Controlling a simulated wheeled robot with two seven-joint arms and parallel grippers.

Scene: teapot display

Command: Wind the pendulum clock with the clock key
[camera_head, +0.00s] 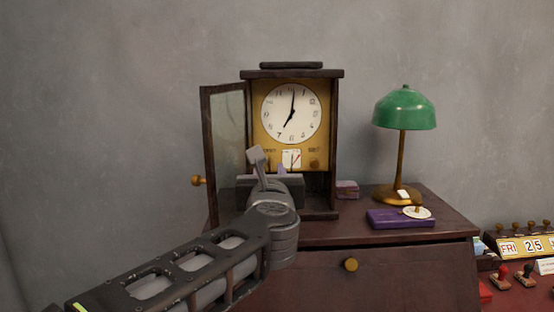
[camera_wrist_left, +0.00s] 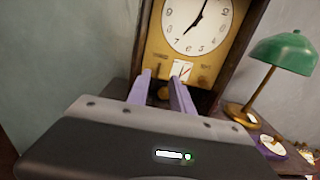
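The pendulum clock (camera_head: 291,113) stands on a dark cabinet, its glass door (camera_head: 226,140) swung open to the left. Its white dial and brass plate are exposed, with a small white card and brass details below the dial; it also shows in the wrist view (camera_wrist_left: 198,24). My left gripper (camera_head: 283,170) is in front of the clock's lower part. I cannot clearly identify the clock key. A small brass piece lies on a white dish (camera_head: 410,213); I cannot tell what it is. My right gripper is not in view.
A green lamp (camera_head: 404,110) stands right of the clock. A purple box (camera_head: 385,218) lies in front of it, and a small purple block (camera_head: 347,190) sits beside the clock. The cabinet (camera_head: 420,265) has a brass knob. A calendar (camera_head: 525,246) and stamps are at far right.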

